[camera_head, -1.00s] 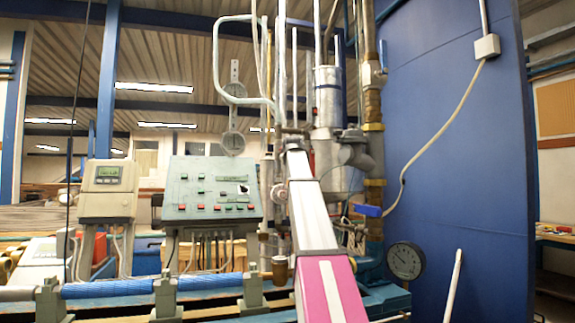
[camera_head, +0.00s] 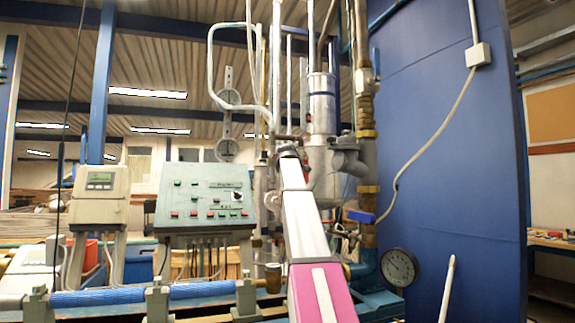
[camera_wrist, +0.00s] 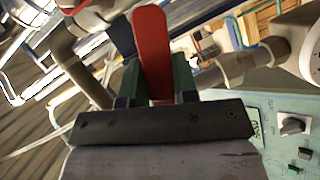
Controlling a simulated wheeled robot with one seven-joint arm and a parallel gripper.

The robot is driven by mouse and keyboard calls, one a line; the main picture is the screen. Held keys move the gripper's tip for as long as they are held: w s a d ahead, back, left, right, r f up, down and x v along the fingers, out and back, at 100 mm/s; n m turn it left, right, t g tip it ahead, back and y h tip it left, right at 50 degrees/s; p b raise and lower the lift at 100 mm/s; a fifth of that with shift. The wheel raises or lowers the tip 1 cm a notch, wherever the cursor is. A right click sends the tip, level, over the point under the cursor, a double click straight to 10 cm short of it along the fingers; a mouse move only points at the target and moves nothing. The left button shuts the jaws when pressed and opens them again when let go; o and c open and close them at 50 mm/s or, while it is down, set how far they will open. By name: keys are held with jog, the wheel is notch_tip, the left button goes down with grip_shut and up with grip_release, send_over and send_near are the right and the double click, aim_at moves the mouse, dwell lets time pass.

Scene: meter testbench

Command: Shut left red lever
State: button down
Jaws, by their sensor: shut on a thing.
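The red lever (camera_wrist: 153,50) stands out in the wrist view, a flat red bar running up from between the fingers of my gripper (camera_wrist: 156,82). The dark green fingers lie on both sides of it and are shut on it. The lever's lower end is hidden by the gripper body. In the head view my pink and white arm reaches up to the pipework. The lever cannot be made out there, and the gripper's fingers are hidden behind the arm's far end.
A green control panel (camera_head: 205,197) with buttons stands left of the arm, with a grey meter box (camera_head: 99,190) beside it. Vertical pipes and a metal cylinder (camera_head: 321,105) crowd the arm's far end. A blue-handled valve (camera_head: 361,216) and round gauge (camera_head: 400,267) are to the right.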

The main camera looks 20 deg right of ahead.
dwell(0.3)
jog(key=c, duration=0.9)
grip_release()
jog(key=v, duration=1)
jog(key=shift+s, duration=0.35)
jog(key=shift+a+r, duration=0.1)
jog(key=shift+a, duration=0.05)
